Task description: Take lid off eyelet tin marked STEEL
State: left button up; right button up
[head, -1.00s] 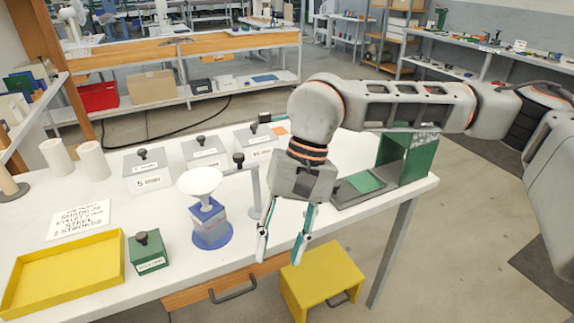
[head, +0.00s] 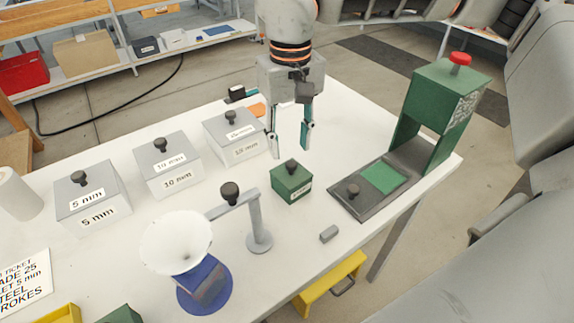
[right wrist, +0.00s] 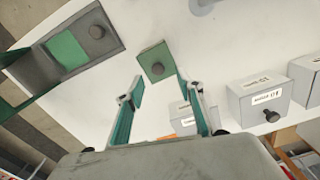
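A small green tin with a dark knob on its lid (head: 291,182) stands on the white table left of the green press; its label is too small to read. It shows in the right wrist view (right wrist: 157,60) just beyond my fingertips. A second green tin (head: 121,316) is cut off at the bottom of the head view; its label is not visible now. My right gripper (head: 289,147) is open and empty, pointing down, above and behind the first tin. It also shows in the right wrist view (right wrist: 160,92). My left gripper is not in view.
The green press (head: 440,110) with a red button stands at right. Grey lidded boxes (head: 90,210) stand in a row at left. A blue-based stand with a white funnel (head: 178,243), a grey post (head: 257,225) and a small grey block (head: 329,234) are in front.

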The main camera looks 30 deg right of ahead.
aim_at(292, 164)
jog(key=f, duration=0.6)
jog(key=shift+s+d+f+b, duration=0.1)
jog(key=shift+d+f+b, duration=0.05)
jog(key=shift+d+b, duration=0.15)
jog(key=shift+a, duration=0.1)
jog(key=c, duration=0.9)
